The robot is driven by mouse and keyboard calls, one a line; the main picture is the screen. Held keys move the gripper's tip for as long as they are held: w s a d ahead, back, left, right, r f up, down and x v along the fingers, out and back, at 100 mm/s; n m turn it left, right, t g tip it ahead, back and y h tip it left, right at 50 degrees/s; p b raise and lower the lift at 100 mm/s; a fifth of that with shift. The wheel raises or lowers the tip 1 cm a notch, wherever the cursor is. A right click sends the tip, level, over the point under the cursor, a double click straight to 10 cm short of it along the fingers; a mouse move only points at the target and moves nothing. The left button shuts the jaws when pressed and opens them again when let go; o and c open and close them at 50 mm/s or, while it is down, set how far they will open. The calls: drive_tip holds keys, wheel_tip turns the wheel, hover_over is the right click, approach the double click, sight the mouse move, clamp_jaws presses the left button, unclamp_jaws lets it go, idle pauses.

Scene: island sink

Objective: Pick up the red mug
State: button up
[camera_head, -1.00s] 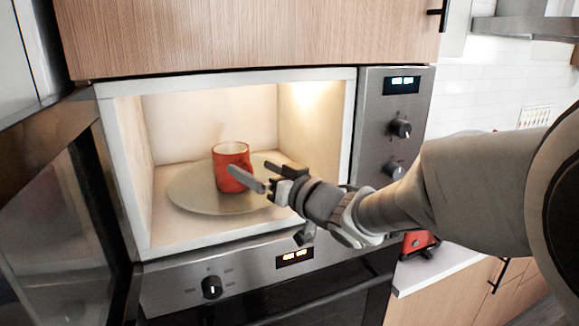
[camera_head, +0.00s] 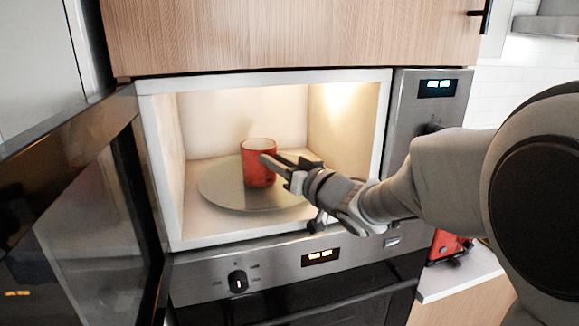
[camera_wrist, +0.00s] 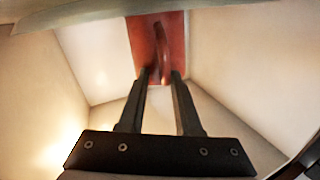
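The red mug (camera_head: 258,172) stands upright on the round turntable plate (camera_head: 222,193) inside the open microwave. My gripper (camera_head: 290,161) reaches in from the right, with one finger overlapping the mug's right side in the head view. In the wrist view the mug (camera_wrist: 142,35) is at the top, with its handle (camera_wrist: 162,55) facing me. The two fingertips of my gripper (camera_wrist: 160,73) are apart, one on each side of the handle's end. I cannot tell whether they touch the mug.
The microwave door (camera_head: 75,190) stands open on the left. The cavity's right wall (camera_head: 345,125) is beside my gripper. An oven control panel (camera_head: 270,268) lies below the opening. A red object (camera_head: 447,246) sits on the counter at right.

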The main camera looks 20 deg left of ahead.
clamp_jaws()
idle(0.8)
